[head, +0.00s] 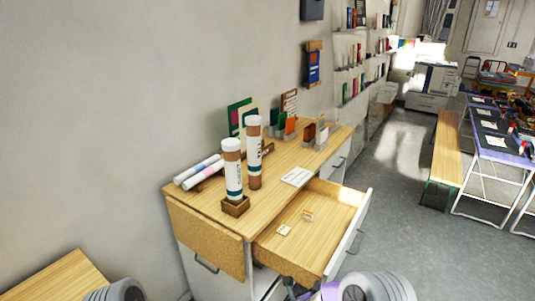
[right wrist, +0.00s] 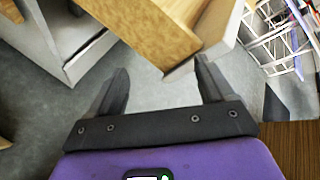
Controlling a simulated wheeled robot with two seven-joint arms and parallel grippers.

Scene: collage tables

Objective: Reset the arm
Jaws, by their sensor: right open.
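My right gripper (head: 291,288) shows at the bottom edge of the head view, just below the open drawer, partly cut off. In the right wrist view the right gripper (right wrist: 161,68) has its two dark fingers spread wide, with nothing between them but grey floor and the lower edge of a wooden part. A rounded grey part of my right arm (head: 376,287) is beside it. Only a grey part of my left arm (head: 115,290) shows at the bottom left; the left gripper is out of view.
The wooden cabinet (head: 210,202) has its drawer (head: 325,205) pulled out, with small items inside. Two white-capped tubes (head: 233,170) stand on top near rolled papers (head: 198,172). A bench (head: 447,150) and tables (head: 497,150) stand right; grey floor (head: 420,245) between is clear.

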